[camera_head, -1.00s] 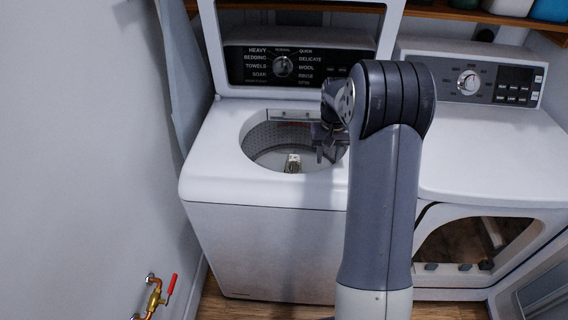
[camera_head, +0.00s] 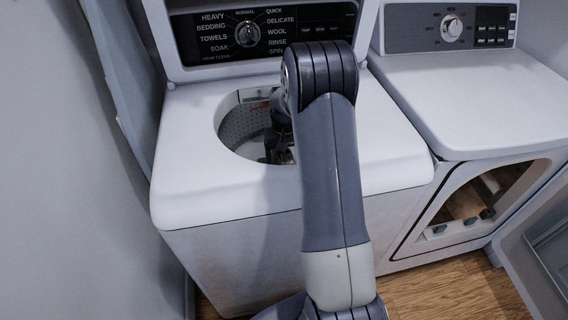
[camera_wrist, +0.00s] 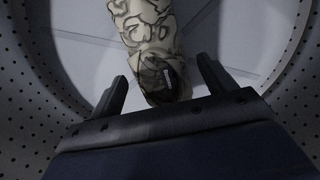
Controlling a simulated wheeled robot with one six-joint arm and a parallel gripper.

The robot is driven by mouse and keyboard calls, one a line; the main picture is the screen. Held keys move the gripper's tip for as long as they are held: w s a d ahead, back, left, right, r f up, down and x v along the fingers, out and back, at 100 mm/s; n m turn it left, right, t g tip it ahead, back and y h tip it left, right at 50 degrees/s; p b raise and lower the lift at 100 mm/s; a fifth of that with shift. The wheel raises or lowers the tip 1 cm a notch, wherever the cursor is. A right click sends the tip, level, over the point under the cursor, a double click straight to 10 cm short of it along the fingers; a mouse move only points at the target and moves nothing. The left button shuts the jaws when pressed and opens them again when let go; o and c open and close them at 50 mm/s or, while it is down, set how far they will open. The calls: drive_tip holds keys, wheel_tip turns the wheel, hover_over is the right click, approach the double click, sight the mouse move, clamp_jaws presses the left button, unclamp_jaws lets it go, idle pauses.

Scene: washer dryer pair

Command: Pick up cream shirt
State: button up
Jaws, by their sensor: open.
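The cream shirt (camera_wrist: 145,30) lies at the bottom of the washer drum in the wrist view. It is cream with dark wavy outlines, bunched into a narrow roll, with a dark patch at its near end. My gripper (camera_wrist: 160,85) is open inside the drum, with one finger on each side of the shirt's near end. I cannot tell whether the fingers touch it. In the head view my gripper (camera_head: 278,150) reaches down into the washer opening, and my arm hides part of the opening.
The top-loading washer (camera_head: 185,185) has its lid raised at the back. Its perforated drum wall (camera_wrist: 35,90) surrounds my gripper closely. The dryer (camera_head: 470,110) stands to the right with its front door (camera_head: 545,240) open. A wall (camera_head: 60,170) is close on the left.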

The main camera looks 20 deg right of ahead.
wheel_tip(320, 180, down, 3)
drive_tip(key=shift+w+a, duration=0.1)
drive_tip(key=c, duration=1.2)
